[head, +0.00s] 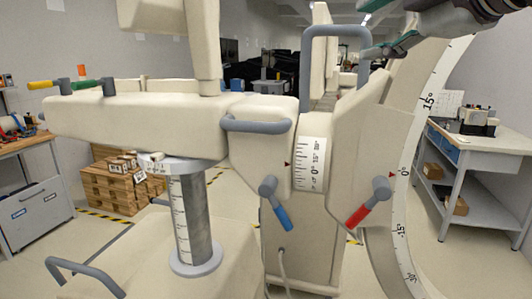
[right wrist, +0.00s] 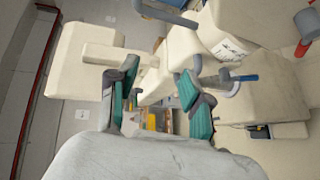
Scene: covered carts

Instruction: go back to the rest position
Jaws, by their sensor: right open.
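My right gripper (head: 384,30) is at the top right of the head view, partly cut off by the frame edge. In the right wrist view my right gripper (right wrist: 157,88) has its two dark and green fingers spread, with nothing between them. It is in front of the large cream machine (head: 130,118), high beside its curved arm with an angle scale (head: 418,135). A blue-handled lever (head: 280,215) and a red-handled lever (head: 358,215) are on the machine's front, below the gripper. No hold on either shows. My left gripper is not in view.
A grey loop handle (head: 335,32) rises close to the right gripper, and a grey bar handle (head: 257,124) is lower. A workbench (head: 485,145) stands at the right and a drawer cabinet (head: 38,212) at the left. Wooden boxes (head: 108,192) sit on the floor behind the machine.

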